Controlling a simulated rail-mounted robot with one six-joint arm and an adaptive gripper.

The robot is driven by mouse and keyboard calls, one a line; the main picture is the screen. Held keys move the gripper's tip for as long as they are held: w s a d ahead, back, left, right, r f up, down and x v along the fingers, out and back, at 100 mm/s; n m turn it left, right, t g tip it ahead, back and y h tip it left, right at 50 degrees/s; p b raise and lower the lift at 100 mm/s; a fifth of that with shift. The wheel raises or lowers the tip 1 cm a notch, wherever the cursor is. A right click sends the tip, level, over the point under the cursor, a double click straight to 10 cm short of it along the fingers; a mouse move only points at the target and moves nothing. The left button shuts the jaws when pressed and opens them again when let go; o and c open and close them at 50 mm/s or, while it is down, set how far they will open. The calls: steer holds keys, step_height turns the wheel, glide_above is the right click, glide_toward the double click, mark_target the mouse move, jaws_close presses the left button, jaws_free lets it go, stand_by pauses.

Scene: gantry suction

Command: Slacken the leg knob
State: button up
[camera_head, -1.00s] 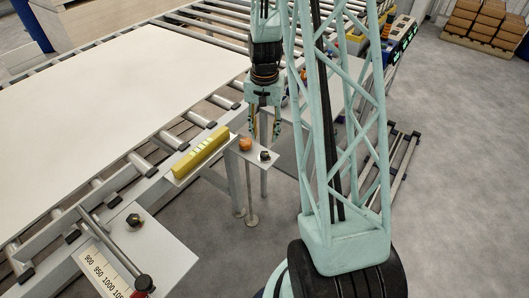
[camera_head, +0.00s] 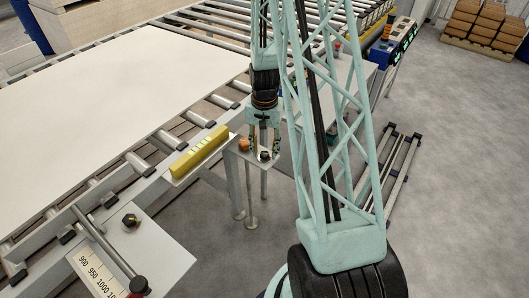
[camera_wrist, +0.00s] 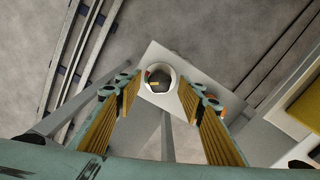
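The leg knob (camera_head: 264,155) is a small black knob on a white plate (camera_head: 242,153) at the side of the conveyor. In the wrist view the knob (camera_wrist: 158,82) shows as a dark round top with a small red and yellow mark, inside a pale ring. My gripper (camera_head: 264,150) is open and points down over the plate, its fingers on either side of the knob. In the wrist view the knob lies between and just beyond the fingertips (camera_wrist: 160,92). I see no contact with it. An orange round part (camera_head: 244,144) sits on the plate, left of my gripper.
A yellow level (camera_head: 200,152) lies on a ledge left of the plate. A large white board (camera_head: 95,95) covers the rollers. Another black knob (camera_head: 130,220) sits on a scaled plate at lower left. Grey floor (camera_head: 450,140) at right is mostly clear.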

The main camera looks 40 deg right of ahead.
steer(key=shift+f, duration=0.15)
steer(key=c, duration=0.8)
steer(key=shift+c, duration=0.2)
steer(key=shift+n, duration=3.6)
